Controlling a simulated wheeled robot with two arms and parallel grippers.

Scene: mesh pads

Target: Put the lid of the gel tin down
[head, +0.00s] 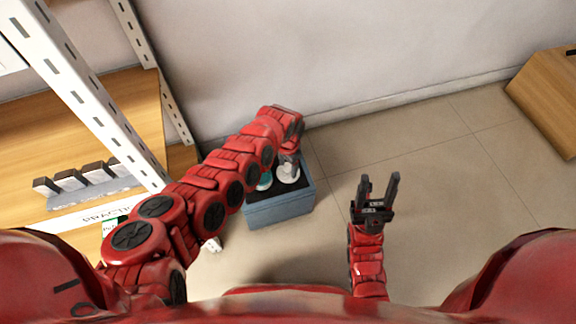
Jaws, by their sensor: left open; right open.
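A blue-grey box (281,212) with a dark inside stands below my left arm. A white round piece (288,177), perhaps the lid, lies at the box's top right. A round thing with a teal top (265,181), perhaps the gel tin, is just left of it, partly hidden by my arm. My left gripper (289,165) points down right above the white piece, with its jaws open; whether it touches the piece is unclear. My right gripper (379,177) is open and empty, pointing up over the floor to the right of the box.
A wooden shelf (100,110) with a white slotted frame (85,92) stands at the left, holding several dark-topped packs (85,180). A wooden piece of furniture (548,95) is at the far right. The tiled floor (450,190) between is clear.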

